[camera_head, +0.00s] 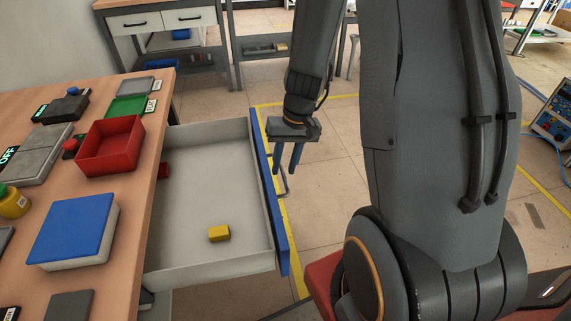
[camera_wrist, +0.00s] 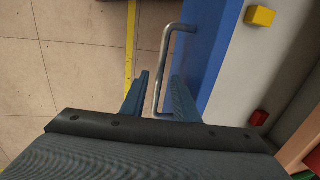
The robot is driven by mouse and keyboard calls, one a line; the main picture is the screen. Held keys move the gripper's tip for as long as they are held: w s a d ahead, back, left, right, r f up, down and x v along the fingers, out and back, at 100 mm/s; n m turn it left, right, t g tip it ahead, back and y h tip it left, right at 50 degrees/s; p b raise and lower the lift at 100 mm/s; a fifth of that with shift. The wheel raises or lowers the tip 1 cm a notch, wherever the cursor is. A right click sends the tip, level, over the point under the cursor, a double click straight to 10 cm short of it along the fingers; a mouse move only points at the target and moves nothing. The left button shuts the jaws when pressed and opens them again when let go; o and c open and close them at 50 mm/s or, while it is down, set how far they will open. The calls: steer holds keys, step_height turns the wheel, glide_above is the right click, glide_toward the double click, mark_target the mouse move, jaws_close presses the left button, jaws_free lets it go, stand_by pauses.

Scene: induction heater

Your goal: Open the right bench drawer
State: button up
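The bench drawer (camera_head: 205,185) stands pulled far out from under the wooden bench, with its blue front (camera_head: 268,190) facing right. A grey bar handle (camera_head: 283,185) is on that front; it also shows in the wrist view (camera_wrist: 163,70). My gripper (camera_head: 287,160) is at the handle, fingers pointing down. In the wrist view my gripper (camera_wrist: 158,97) has its fingers apart, one on each side of the handle bar as seen from above. The right finger appears between bar and drawer front. I see no clear grip on the bar.
A yellow block (camera_head: 219,233) and a red object (camera_head: 164,171) lie in the drawer. The bench top (camera_head: 150,215) holds a red bin (camera_head: 108,146), a blue-topped box (camera_head: 74,230) and other items. Open floor (camera_head: 335,190) lies right of the drawer.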

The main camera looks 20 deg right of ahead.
steer(key=shift+r, duration=0.1)
step_height(320, 180, up, 8)
steer(key=d, duration=0.1)
steer(key=shift+s+d+f, duration=0.15)
steer(key=shift+d+f, duration=0.05)
steer(key=shift+f, duration=0.05)
stand_by(0.4)
steer(key=s+a+r+n+h+p, duration=0.1)
steer(key=s+a+r, duration=0.2)
steer(key=s, duration=0.3)
steer(key=s+a+r+n+h+p, duration=0.1)
steer(key=s+a+r+p, duration=0.1)
steer(key=s, duration=0.4)
step_height(320, 180, up, 2)
steer(key=shift+s+a+r, duration=0.1)
steer(key=shift+s+a, duration=0.1)
steer(key=shift+a, duration=0.4)
